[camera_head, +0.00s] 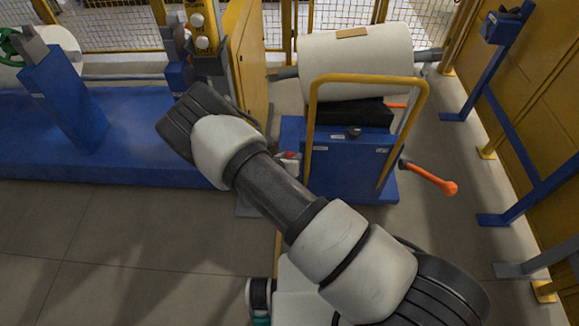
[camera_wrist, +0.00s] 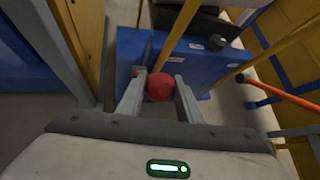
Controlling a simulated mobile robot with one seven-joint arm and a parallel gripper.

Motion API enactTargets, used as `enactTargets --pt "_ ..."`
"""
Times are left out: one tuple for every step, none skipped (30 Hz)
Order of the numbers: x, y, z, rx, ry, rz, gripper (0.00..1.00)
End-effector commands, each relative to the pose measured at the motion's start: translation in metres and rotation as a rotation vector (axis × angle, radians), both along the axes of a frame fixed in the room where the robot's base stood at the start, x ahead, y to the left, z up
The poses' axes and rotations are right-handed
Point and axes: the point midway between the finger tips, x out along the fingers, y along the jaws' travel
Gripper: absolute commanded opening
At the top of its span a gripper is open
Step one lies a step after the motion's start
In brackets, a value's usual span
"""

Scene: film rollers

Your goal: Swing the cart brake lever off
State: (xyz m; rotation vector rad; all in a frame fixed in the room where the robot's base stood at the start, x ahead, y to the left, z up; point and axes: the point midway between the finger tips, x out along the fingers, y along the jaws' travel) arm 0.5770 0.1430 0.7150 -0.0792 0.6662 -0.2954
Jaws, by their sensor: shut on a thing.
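A blue cart (camera_head: 347,165) with a yellow push handle (camera_head: 313,110) carries a large white roll. In the wrist view, a red round knob (camera_wrist: 160,87) sits between the fingers of my gripper (camera_wrist: 161,76) at the cart's left side. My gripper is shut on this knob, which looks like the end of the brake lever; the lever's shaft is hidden. In the head view, a little of the red knob shows beside the cart's left edge, and my arm hides most of my gripper. An orange-ended bar (camera_head: 430,178) sticks out from the cart's right side, apart from my gripper.
The white roll (camera_head: 355,66) lies on top of the cart. A blue machine base (camera_head: 130,165) is on the left, with a yellow panel (camera_head: 247,55) close to my arm. Blue stands (camera_head: 495,85) and a yellow wall are on the right. The front floor is clear.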

Motion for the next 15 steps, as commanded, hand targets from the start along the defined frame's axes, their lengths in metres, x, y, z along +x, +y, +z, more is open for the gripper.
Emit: enactTargets --pt "0.006 -0.002 0.004 0.0 0.006 -0.005 0.0" --pt "0.009 -0.002 0.006 -0.001 0.004 -0.004 0.0" --pt "0.013 -0.003 0.008 -0.001 0.002 -0.004 0.0" --pt "0.016 -0.003 0.01 -0.001 0.001 -0.004 0.0" --pt "0.018 -0.003 0.011 -0.002 0.0 -0.003 0.0" --pt "0.021 -0.003 0.013 -0.002 -0.001 -0.004 0.0" --pt "0.023 -0.003 0.014 -0.002 -0.001 -0.004 0.0" --pt "0.025 -0.003 0.015 -0.002 -0.002 -0.003 0.0" --pt "0.027 -0.003 0.016 -0.003 -0.002 -0.003 0.0" --pt "0.028 -0.003 0.016 -0.003 -0.002 -0.003 0.0" --pt "0.029 -0.003 0.017 -0.003 -0.002 -0.003 0.0" --pt "0.03 -0.003 0.017 -0.003 -0.002 -0.004 0.0" --pt "0.03 -0.003 0.017 -0.003 -0.003 -0.004 0.0" --pt "0.031 -0.003 0.018 -0.003 -0.003 -0.004 0.0" --pt "0.031 -0.003 0.018 -0.003 -0.003 -0.004 0.0"
